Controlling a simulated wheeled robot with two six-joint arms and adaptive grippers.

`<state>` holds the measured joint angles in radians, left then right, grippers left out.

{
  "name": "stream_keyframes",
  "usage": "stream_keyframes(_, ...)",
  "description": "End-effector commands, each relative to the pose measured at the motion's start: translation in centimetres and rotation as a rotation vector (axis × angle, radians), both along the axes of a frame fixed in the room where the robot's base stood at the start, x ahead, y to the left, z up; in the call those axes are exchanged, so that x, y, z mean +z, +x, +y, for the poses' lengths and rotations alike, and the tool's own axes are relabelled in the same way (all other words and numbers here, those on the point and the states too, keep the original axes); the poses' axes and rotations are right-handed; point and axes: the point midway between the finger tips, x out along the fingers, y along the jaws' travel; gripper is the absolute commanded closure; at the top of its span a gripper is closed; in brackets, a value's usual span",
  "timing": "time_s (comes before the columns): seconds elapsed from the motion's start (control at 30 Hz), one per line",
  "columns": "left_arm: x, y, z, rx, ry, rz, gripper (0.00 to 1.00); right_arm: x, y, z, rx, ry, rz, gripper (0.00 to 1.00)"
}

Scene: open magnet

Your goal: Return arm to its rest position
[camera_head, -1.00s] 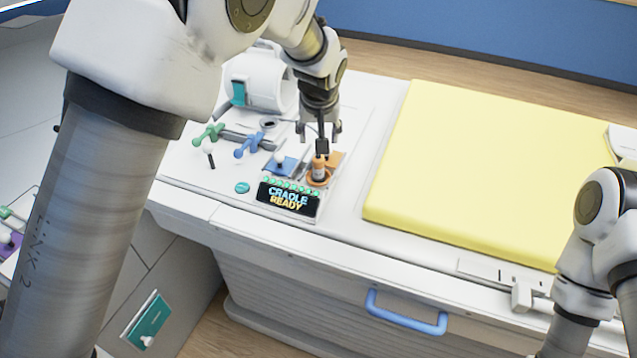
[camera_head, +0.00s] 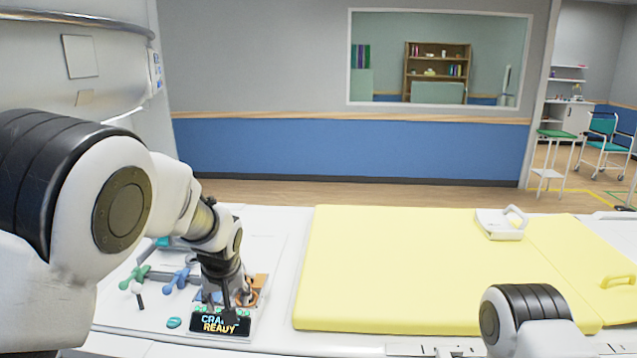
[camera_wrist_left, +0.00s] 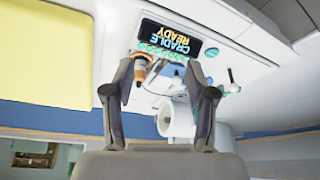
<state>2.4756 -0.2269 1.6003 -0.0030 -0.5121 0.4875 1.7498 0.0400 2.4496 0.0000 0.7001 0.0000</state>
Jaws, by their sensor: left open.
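My left gripper (camera_head: 225,292) hangs over the console panel, just above and behind the dark display (camera_head: 220,324) that reads "CRADLE READY". In the left wrist view the left gripper's two fingers (camera_wrist_left: 166,92) are wide apart, with nothing held between them. An orange and grey cylinder (camera_wrist_left: 140,70) stands on the panel beyond the fingers, apparently clear of them. In the head view the left arm partly hides the orange holder (camera_head: 260,283). Part of my right arm (camera_head: 525,310) shows at the lower right; its gripper is out of view.
A blue handle (camera_head: 177,281) and a green handle (camera_head: 134,278) are left of the gripper. A yellow pad (camera_head: 390,270) lies to the right, with a white handled device (camera_head: 501,224) at its far edge. A white roll-shaped part (camera_wrist_left: 176,120) shows in the wrist view.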

Motion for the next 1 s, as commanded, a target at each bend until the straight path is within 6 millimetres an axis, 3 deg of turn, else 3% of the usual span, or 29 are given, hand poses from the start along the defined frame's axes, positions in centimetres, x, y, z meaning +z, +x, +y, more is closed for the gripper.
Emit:
stream_keyframes(0.37, -8.7, -2.6, 1.1, 0.025, -0.022, 0.163, 0.44, 0.0, 0.0, 0.0, 0.000, 0.000, 0.000, 1.00)
stream_keyframes(0.57, -15.2, -7.2, 2.5, 0.057, -0.037, 0.313, 0.44, 0.0, 0.0, 0.0, 0.000, 0.000, 0.000, 1.00)
stream_keyframes(0.67, -19.3, -10.6, 3.3, 0.074, -0.047, 0.398, 0.44, 0.0, 0.0, 0.0, 0.000, 0.000, 0.000, 1.00)
stream_keyframes(0.77, -24.3, -16.0, 4.3, 0.084, -0.063, 0.500, 0.44, 0.0, 0.0, 0.0, 0.000, 0.000, 0.000, 1.00)
stream_keyframes(0.87, -29.5, -23.4, 5.4, 0.077, -0.084, 0.602, 0.44, 0.0, 0.0, 0.0, 0.000, 0.000, 0.000, 1.00)
stream_keyframes(1.0, -34.0, -35.4, 6.5, 0.025, -0.120, 0.692, 0.44, 0.0, 0.0, 0.0, 0.000, 0.000, 0.000, 1.00)
